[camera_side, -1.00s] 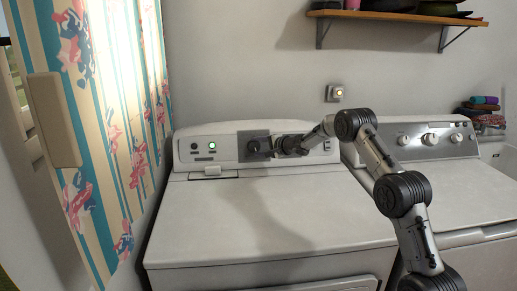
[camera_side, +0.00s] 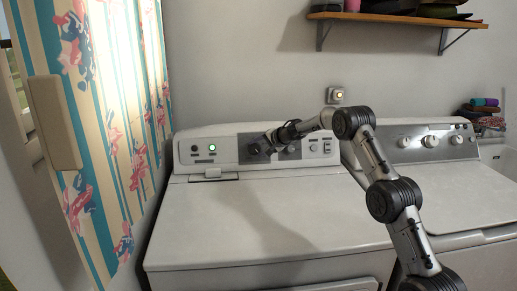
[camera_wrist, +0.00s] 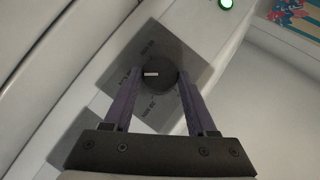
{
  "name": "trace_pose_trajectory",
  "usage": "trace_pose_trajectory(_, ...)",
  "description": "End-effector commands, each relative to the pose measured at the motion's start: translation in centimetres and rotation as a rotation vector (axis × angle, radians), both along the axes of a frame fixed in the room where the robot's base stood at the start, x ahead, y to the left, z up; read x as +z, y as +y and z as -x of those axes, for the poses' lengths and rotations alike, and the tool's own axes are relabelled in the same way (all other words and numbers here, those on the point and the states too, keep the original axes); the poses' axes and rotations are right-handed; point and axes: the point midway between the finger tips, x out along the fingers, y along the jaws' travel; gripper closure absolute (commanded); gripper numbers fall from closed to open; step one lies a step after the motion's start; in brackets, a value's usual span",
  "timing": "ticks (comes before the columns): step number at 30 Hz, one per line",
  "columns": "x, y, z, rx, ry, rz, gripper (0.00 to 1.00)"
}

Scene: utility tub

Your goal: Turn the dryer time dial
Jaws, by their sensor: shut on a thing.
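The dryer time dial (camera_wrist: 158,75) is a round dark knob with a pale pointer mark, set on a grey square plate with printed markings. In the side view the dial (camera_side: 254,148) sits on the left dryer's control panel. My gripper (camera_wrist: 159,84) is shut on the dial, with one finger on each side of it. In the side view my gripper (camera_side: 265,143) reaches the dial from the upper right and partly covers it. The pointer mark is too small to see in the side view.
A lit green light (camera_side: 212,147) is left of the dial. A second machine (camera_side: 430,148) with several knobs stands right. A wooden shelf (camera_side: 395,18) hangs above, and a striped curtain (camera_side: 105,120) hangs left. The dryer top (camera_side: 265,215) is clear.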

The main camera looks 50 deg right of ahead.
Motion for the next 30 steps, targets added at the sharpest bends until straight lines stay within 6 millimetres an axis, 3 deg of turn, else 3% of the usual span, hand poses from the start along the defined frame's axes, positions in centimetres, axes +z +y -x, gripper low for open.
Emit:
trace_pose_trajectory(14, -0.12, 0.06, 0.03, 0.005, 0.009, 0.004, 0.98)
trace_pose_trajectory(15, -0.12, 0.06, 0.03, 0.006, 0.009, 0.004, 0.37)
trace_pose_trajectory(19, -0.10, 0.06, 0.02, 0.005, 0.007, 0.004, 0.14)
trace_pose_trajectory(30, 0.15, 0.06, 0.23, 0.004, 0.006, 0.005, 0.13)
